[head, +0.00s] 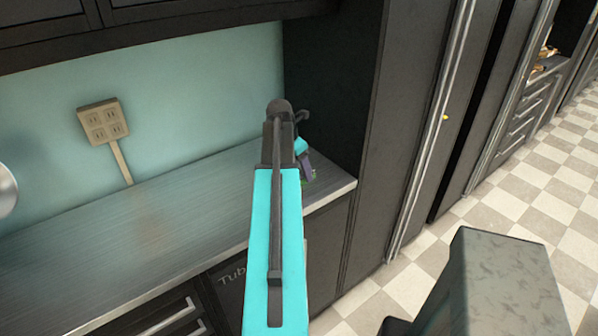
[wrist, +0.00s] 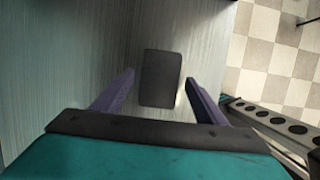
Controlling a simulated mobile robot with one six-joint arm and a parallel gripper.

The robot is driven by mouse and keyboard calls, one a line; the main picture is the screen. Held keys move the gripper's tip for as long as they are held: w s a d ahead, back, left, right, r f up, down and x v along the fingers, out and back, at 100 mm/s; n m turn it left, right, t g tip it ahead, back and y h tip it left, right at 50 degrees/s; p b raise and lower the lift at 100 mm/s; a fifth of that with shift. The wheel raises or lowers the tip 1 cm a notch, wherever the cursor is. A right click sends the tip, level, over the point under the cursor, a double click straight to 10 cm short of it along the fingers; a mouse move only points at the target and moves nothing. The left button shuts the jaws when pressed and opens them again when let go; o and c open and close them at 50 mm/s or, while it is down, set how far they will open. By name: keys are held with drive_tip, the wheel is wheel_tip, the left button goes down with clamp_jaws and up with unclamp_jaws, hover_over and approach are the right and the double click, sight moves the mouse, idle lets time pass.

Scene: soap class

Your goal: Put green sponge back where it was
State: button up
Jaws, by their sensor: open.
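My gripper (wrist: 160,80) is open, with its two purple fingers spread apart in the wrist view. A dark grey rectangular block (wrist: 161,65) lies on the counter between and just beyond the fingertips. It looks like a sponge with a dark face up, but no green shows on it there, so I cannot tell for sure. In the head view my gripper (head: 307,165) is over the right end of the counter, largely hidden by my turquoise arm. A small greenish patch (head: 314,174) shows beside the purple finger, too small to identify.
The brushed metal counter (head: 150,225) is bare to the left. A tall dark cabinet (head: 325,85) closes off its right end. A wall outlet (head: 103,122) with a cable is behind. Drawers with bar handles are below the counter. Checkered floor (head: 530,200) is open at right.

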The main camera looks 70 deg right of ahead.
drive_tip(key=b+v, duration=0.2)
drive_tip(key=v, duration=0.8)
drive_tip(key=shift+r, duration=0.35)
drive_tip(key=shift+w+a, duration=0.1)
drive_tip(key=shift+a, duration=0.05)
idle(0.4)
